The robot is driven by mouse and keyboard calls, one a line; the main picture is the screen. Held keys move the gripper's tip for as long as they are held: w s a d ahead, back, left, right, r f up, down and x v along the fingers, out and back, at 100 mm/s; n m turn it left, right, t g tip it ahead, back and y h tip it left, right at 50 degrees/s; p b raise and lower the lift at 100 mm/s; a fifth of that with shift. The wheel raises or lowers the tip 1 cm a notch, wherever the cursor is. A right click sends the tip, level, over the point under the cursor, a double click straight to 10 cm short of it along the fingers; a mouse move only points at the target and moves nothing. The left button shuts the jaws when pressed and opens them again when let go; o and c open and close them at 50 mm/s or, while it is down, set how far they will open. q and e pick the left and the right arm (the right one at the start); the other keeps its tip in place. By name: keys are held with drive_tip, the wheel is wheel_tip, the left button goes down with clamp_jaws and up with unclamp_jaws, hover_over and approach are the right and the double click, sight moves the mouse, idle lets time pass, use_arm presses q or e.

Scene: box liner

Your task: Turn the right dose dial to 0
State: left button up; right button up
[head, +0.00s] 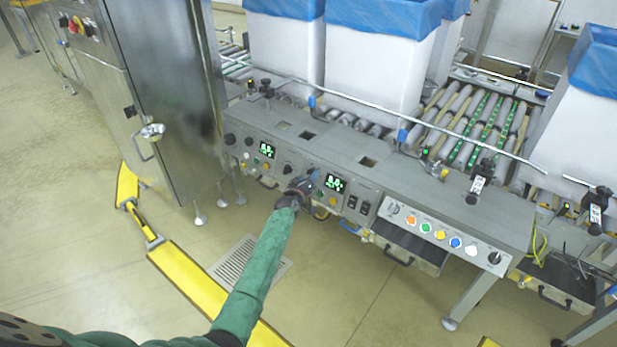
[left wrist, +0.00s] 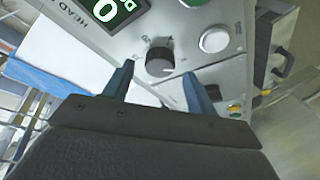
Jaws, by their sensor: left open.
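The right dose panel's green display (head: 335,182) shows to the right of my left gripper (head: 307,184) in the head view; its digits are too small to read surely. In the left wrist view a round dark dial (left wrist: 159,62) sits between and just beyond the two blue fingertips of the left gripper (left wrist: 158,78). The gripper is open and I see no clear contact with the dial. Scale marks surround the dial. Part of a green display (left wrist: 118,10) shows a large 0 with another digit cut off. In the head view the gripper hides the dial. My right gripper is out of view.
A left panel has its own green display (head: 266,150). A white button (left wrist: 214,40) sits close beside the dial. Coloured buttons (head: 426,227) line the front panel to the right. A steel cabinet (head: 165,90) stands at the left.

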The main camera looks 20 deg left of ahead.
use_arm(q)
drive_tip(key=s, duration=0.6)
drive_tip(key=shift+a+r, duration=0.25)
drive_tip(key=shift+r, duration=0.15)
